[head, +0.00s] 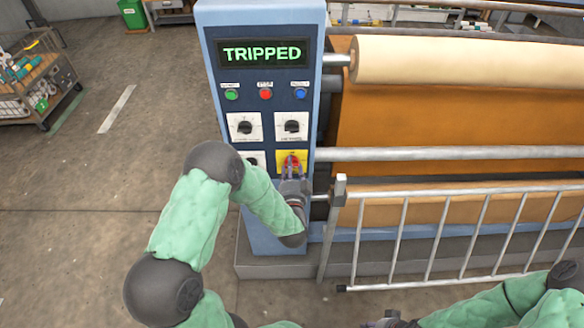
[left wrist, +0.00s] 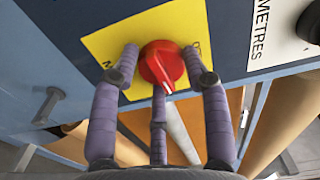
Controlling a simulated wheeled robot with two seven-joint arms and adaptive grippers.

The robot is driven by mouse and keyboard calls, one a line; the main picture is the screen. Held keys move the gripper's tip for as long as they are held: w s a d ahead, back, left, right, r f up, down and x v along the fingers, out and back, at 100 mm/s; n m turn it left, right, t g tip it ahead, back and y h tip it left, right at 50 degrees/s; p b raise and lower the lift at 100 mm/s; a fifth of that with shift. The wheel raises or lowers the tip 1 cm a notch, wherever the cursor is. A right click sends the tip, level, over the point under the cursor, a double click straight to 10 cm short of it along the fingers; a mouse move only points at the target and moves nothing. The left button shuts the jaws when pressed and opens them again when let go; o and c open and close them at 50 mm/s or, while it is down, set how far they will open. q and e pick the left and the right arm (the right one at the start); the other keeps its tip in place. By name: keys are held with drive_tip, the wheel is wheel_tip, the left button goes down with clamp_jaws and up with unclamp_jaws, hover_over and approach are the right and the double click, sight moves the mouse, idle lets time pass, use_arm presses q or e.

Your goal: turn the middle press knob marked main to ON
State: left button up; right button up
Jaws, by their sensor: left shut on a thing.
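The red main knob (head: 291,161) sits on a yellow plate (head: 303,154) low on the blue press cabinet. In the left wrist view the red knob (left wrist: 161,66) has a white pointer mark toward the bottom of the picture. The lettering on its yellow plate (left wrist: 118,44) is mostly hidden, with an M at the left and part of a word at the right. My left gripper (head: 292,170) is shut on the knob, its purple fingers (left wrist: 165,68) around it. My right gripper (head: 388,322) shows only partly at the bottom edge; its jaws are not clear.
The display (head: 263,53) reads TRIPPED in green. Below are green, red and blue buttons and black knobs on white plates, one (head: 251,160) partly behind my arm. A metal guard rail (head: 440,235) and rollers stand at right. A cart (head: 38,80) stands far left.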

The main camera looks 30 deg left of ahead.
use_arm(q)
drive_tip(key=shift+s+a+f+m, duration=0.1)
drive_tip(key=shift+a+m, duration=0.05)
drive_tip(key=shift+m, duration=0.45)
drive_tip(key=o, duration=1.1)
drive_tip(key=shift+a, duration=0.15)
drive_tip(key=shift+d, duration=0.2)
